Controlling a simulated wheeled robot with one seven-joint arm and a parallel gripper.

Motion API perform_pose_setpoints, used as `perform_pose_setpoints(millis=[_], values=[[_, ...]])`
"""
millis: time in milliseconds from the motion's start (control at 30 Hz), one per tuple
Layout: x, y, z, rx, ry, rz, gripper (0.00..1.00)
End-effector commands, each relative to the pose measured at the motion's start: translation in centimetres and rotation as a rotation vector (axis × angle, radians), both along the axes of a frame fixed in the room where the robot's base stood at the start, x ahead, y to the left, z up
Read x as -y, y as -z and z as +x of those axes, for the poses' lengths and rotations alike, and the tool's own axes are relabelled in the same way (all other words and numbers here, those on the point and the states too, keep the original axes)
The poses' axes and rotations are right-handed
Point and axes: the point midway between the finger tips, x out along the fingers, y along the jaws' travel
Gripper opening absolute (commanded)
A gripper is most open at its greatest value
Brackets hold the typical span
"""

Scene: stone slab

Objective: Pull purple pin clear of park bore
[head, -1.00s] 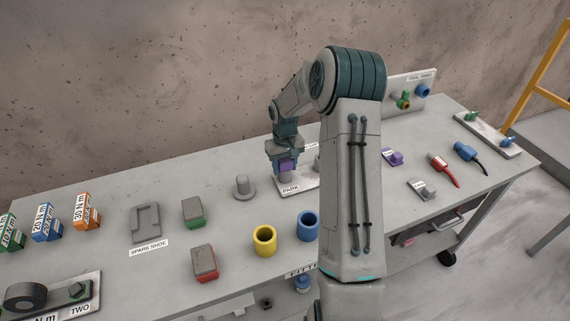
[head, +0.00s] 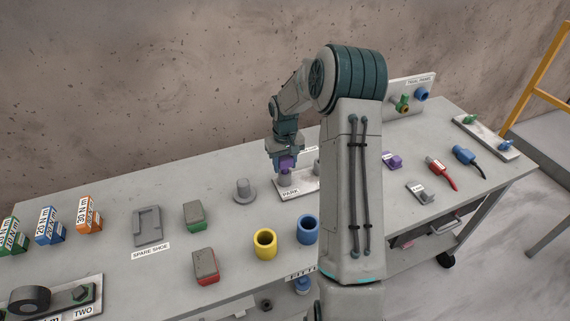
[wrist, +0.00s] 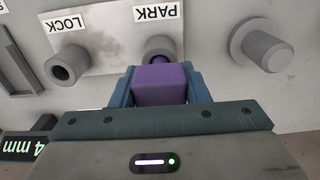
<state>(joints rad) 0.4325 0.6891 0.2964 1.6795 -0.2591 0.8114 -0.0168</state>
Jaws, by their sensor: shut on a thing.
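The purple pin (head: 287,163) has a block-shaped head, and my gripper (head: 285,156) is shut on it. In the wrist view the pin head (wrist: 160,86) sits between the two blue-grey fingers. A short purple shank shows beyond the head, in line with the park bore (wrist: 161,46). The park bore is a grey round boss beside the PARK label; it shows right below the pin in the head view (head: 285,180). I cannot tell whether the shank's tip is still inside it. The lock bore (wrist: 69,64) looks empty in the wrist view.
A grey flanged peg (head: 243,190) stands left of the bore plate (head: 302,189). Yellow (head: 265,243) and blue (head: 307,229) cups stand in front. A purple block (head: 393,161) lies right of my arm. The bench behind the gripper is clear.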

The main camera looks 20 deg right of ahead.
Motion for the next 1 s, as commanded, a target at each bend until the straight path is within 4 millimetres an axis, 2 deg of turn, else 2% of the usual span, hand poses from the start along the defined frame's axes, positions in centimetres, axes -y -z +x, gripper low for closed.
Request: perform_pose_setpoints(millis=[700,1000], values=[[0.0,-3.1,0.0,0.001,0.0,0.0,0.13],[0.0,-3.2,0.0,0.001,0.0,0.0,0.13]])
